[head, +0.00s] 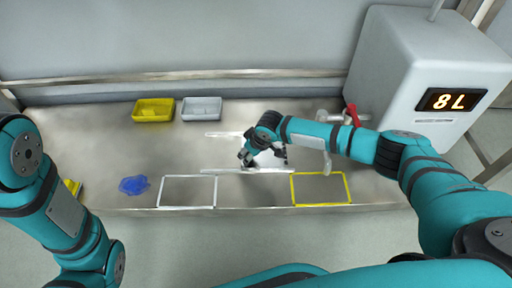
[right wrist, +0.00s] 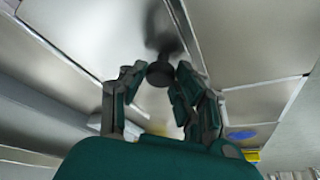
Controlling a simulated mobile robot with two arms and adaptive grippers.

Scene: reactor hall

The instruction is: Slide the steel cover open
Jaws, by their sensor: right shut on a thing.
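The steel cover (right wrist: 128,48) is a flat grey plate lying between two pale rails on the bench; its edges are hard to make out against the bench's steel. A dark round knob (right wrist: 160,73) stands up from it in the right wrist view. My right gripper (head: 264,158) is over the middle of the bench, between the rails, with its fingers closed around the knob. In the right wrist view its fingers (right wrist: 157,80) sit on both sides of the knob. In the head view the gripper hides the knob. My left arm is at the left; its gripper is out of view.
A yellow bin (head: 153,110) and a grey bin (head: 201,109) stand at the back. A blue cloth-like item (head: 134,185) lies front left. White (head: 187,206) and yellow (head: 321,204) outlines mark the front. A machine (head: 425,70) reading "8L" and a red-handled valve (head: 351,115) are right.

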